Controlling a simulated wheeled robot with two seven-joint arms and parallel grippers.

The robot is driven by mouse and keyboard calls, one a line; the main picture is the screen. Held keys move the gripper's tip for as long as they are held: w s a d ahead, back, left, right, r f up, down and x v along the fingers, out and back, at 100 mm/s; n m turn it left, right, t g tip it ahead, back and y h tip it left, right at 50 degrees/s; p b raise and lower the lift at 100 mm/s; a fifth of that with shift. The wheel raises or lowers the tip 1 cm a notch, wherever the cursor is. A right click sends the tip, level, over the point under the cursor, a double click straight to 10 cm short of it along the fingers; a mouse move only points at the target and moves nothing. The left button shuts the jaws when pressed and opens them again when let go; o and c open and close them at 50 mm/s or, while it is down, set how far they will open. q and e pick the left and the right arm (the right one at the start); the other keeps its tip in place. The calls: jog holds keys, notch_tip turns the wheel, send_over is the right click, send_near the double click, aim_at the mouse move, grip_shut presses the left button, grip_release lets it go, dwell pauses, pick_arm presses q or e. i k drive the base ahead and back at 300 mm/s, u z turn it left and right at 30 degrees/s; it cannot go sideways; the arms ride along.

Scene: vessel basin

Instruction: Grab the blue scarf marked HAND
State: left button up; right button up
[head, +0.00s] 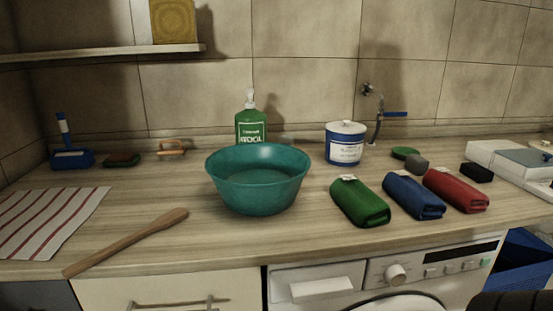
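A rolled blue scarf (412,197) lies on the wooden counter, right of the teal basin. It sits between a rolled green scarf (359,204) on its left and a rolled red scarf (456,192) on its right. A small pale tag shows at the far end of the blue scarf, too small to read. Neither of my grippers shows in the head view.
The teal basin (257,182) stands mid-counter, with a green pump bottle (250,125) behind it. A blue-and-white tin (345,146) stands behind the scarves. A wooden paddle (128,243) and striped cloth (47,222) lie at left. Bare counter lies in front of the basin.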

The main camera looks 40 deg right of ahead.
aim_at(421, 203)
jog(key=k, duration=1.3)
jog(key=z, duration=0.85)
jog(key=i, duration=0.7)
jog(key=z, duration=0.85)
jog(key=i, duration=0.8)
jog(key=u, duration=0.05)
